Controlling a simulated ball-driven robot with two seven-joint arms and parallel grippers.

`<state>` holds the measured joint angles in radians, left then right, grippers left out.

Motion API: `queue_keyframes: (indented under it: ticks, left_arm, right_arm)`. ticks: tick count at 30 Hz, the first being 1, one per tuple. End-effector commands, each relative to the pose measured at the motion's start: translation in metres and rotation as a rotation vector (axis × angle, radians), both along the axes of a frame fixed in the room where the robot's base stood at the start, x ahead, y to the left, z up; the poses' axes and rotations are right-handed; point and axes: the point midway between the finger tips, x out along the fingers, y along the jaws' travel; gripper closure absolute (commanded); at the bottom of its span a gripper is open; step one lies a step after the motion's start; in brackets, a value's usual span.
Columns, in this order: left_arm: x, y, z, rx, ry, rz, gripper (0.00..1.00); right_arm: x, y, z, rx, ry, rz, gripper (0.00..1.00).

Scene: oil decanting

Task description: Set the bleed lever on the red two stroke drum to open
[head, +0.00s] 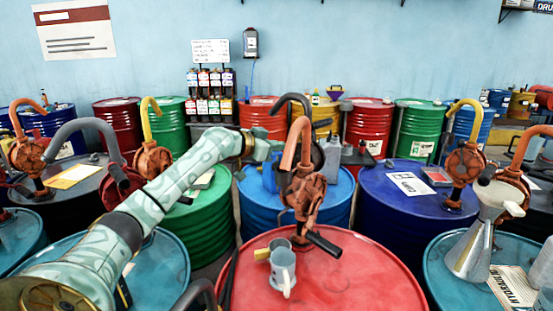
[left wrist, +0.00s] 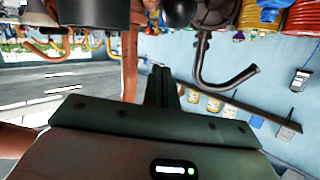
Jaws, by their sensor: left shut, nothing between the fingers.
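The red drum (head: 350,280) stands front centre in the head view, with a rust-orange hand pump (head: 306,192) upright on its lid. The pump has an orange curved spout and a black-gripped handle (head: 323,243) pointing down to the right. I cannot pick out the bleed lever or its setting with certainty. My left gripper (head: 274,156) is at the upper left of the pump, beside the spout and partly hidden near it. In the left wrist view its fingers (left wrist: 164,88) are together and empty, beside an orange pipe (left wrist: 130,58). My right gripper is out of view.
A grey mug (head: 283,270) stands on the red lid, with a small yellow-ended piece (head: 262,254) beside it. A blue drum (head: 262,208) with a dark pump stands behind. Green, purple and teal drums crowd around. The lid's right side is clear.

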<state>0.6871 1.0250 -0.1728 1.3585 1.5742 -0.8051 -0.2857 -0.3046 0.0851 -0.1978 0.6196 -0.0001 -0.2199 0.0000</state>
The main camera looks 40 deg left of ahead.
Motion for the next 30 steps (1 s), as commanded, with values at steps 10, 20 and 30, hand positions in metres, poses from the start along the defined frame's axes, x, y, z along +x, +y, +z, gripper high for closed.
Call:
queue_keyframes:
  ticks: [10, 20, 30]
  left_arm:
    - [0.009, 0.003, -0.030, 0.002, 0.005, 0.001, 1.00]
    - [0.001, 0.006, -0.040, 0.001, 0.001, 0.001, 1.00]
    - [0.000, 0.004, -0.041, 0.000, -0.007, 0.001, 1.00]
  right_arm:
    - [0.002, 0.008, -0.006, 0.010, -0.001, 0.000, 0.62]
    - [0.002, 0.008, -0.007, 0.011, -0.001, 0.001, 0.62]
    - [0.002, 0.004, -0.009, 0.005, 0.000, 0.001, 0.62]
